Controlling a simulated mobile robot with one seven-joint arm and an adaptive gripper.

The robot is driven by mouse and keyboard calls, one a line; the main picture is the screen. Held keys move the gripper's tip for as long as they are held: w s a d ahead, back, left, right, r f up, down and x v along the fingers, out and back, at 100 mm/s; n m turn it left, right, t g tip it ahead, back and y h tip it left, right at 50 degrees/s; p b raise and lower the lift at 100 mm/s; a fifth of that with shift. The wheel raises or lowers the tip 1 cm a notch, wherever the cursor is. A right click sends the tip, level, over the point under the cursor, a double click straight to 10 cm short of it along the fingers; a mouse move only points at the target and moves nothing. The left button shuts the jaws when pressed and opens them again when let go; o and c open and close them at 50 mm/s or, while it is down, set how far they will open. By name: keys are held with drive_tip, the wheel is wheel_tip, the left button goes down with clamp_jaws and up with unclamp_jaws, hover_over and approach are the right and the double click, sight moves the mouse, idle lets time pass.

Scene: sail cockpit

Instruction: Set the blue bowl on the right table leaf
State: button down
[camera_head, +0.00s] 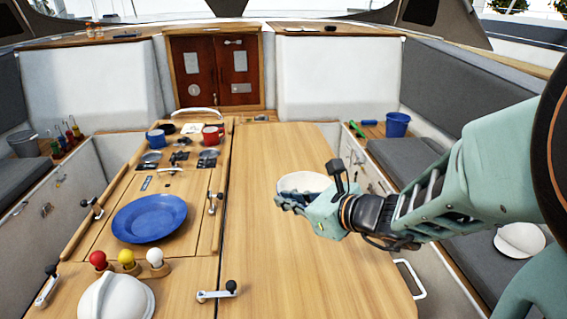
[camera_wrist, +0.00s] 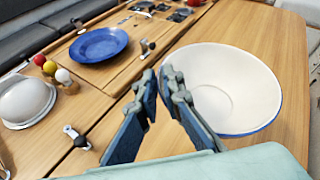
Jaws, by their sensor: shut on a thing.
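The bowl (camera_head: 303,183), white inside with a blue rim, is over the right table leaf (camera_head: 275,255), near its middle. In the wrist view the bowl (camera_wrist: 235,92) looks roughly level and empty. My gripper (camera_head: 284,200) is at the bowl's near side. In the wrist view my gripper (camera_wrist: 160,76) is shut on the bowl's wall, one finger outside and one inside. Most of the bowl's outside is hidden. I cannot tell whether its base touches the leaf.
The leaf is otherwise bare. Left of it, the table's centre holds a blue plate (camera_head: 150,217), mugs (camera_head: 211,135), coloured knobs (camera_head: 127,259) and a white dome (camera_head: 116,299). A blue bucket (camera_head: 397,124) stands at the right bench; a white round object (camera_head: 519,239) lies on that bench.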

drive_tip(key=w+a+f+b, duration=0.1)
drive_tip(key=w+f+b, duration=0.1)
drive_tip(key=w+f, duration=0.2)
drive_tip(key=w+a+f+b, duration=0.1)
drive_tip(key=w+f+b, duration=0.1)
drive_tip(key=w+f, duration=0.2)
drive_tip(key=w+a+f+b, duration=0.1)
drive_tip(key=w+f+b, duration=0.2)
drive_tip(key=w+f, duration=0.1)
drive_tip(key=shift+w+a+f, duration=0.1)
drive_tip(key=shift+w+a, duration=0.05)
drive_tip(key=shift+w, duration=0.2)
drive_tip(key=shift+f, duration=0.15)
drive_tip(key=shift+f+b, duration=0.1)
drive_tip(key=shift+b, duration=0.2)
drive_tip(key=shift+f, duration=0.15)
drive_tip(key=c, duration=2.1)
unclamp_jaws()
